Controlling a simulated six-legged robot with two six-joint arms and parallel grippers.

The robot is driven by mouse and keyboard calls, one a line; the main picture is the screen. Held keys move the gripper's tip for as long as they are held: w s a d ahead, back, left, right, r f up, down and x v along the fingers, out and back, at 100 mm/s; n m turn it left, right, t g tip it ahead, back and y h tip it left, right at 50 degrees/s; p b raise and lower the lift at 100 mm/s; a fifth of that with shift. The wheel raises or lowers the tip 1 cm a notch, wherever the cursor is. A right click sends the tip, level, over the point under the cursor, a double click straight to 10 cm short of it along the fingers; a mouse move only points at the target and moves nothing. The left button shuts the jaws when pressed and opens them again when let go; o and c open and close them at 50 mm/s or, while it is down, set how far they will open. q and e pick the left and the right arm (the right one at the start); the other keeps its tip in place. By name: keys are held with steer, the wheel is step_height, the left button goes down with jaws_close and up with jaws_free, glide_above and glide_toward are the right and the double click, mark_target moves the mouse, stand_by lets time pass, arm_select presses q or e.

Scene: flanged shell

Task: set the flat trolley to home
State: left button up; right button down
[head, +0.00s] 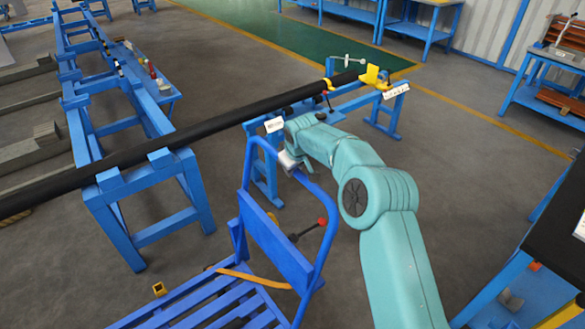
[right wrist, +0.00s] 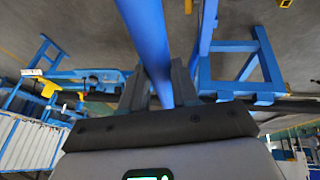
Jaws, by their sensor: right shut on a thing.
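The blue flat trolley (head: 272,243) stands at the lower middle of the head view, with a slatted deck and an upright hoop handle. An orange strap lies across the deck's end near the handle. My right gripper (head: 288,160) is at the top of the handle hoop. In the right wrist view its dark fingers (right wrist: 153,88) are shut on both sides of the blue handle tube (right wrist: 147,35). The near part of the deck is cut off by the lower frame edge. My left gripper is not in view.
A long black pipe (head: 230,120) lies across blue trestles (head: 150,205) just beyond the trolley. A red-knobbed lever (head: 310,228) shows beside the handle. A workbench (head: 560,215) stands at right. Grey floor is open behind my right arm.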

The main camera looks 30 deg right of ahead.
steer(key=shift+a+f, duration=0.2)
steer(key=shift+a, duration=0.2)
steer(key=c, duration=0.9)
jaws_free()
steer(key=shift+o, duration=0.3)
steer(key=shift+r, duration=0.15)
steer(key=shift+d, duration=0.1)
steer(key=shift+d+r, duration=0.1)
steer(key=shift+d, duration=0.05)
steer(key=shift+s+r, duration=0.1)
steer(key=shift+r, duration=0.3)
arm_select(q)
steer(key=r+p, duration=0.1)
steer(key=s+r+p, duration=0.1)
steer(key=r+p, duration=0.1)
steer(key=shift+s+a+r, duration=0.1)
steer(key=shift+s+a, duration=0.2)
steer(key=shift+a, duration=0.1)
arm_select(e)
steer(key=v, duration=0.7)
steer(key=shift+a, duration=0.35)
